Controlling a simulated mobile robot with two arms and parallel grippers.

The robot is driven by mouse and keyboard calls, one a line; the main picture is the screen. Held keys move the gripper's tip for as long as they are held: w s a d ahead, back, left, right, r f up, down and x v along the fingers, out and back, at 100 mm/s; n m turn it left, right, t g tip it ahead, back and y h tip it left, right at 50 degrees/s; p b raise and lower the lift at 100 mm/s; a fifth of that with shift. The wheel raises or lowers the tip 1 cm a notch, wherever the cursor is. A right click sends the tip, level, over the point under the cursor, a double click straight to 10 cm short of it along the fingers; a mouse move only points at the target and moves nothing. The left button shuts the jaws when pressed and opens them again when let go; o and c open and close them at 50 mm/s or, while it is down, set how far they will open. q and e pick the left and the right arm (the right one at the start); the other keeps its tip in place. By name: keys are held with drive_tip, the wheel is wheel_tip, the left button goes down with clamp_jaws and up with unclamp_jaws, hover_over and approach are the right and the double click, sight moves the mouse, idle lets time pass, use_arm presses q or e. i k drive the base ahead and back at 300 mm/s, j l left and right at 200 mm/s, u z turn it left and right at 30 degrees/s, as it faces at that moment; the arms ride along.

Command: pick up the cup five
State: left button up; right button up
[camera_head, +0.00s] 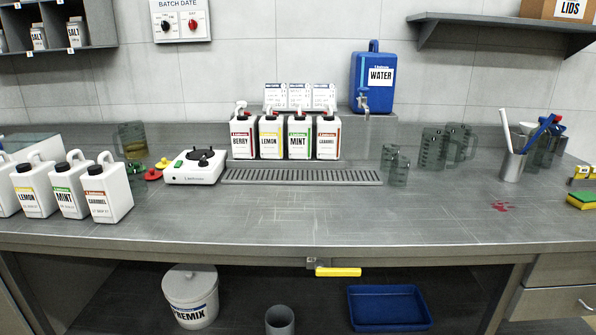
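Several clear grey cups stand on the grey bench, and I can read no number on any of them, so I cannot tell which is cup five. Two small cups stand right of the drip grate, a front one (399,172) and one behind it (389,155). Larger overlapping jugs (432,150) with handles stand further right. More clear vessels (546,152) stand at the far right, partly hidden by a utensil holder. Neither of my grippers shows.
Syrup jugs (106,193) stand front left, beside a white scale (196,168). More bottles (269,136) and a blue water container (371,82) stand at the back. A utensil holder (512,165) and sponge (581,201) are right. The front middle of the bench (300,215) is clear.

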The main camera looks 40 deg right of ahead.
sight(399, 170)
drive_tip(key=z, duration=2)
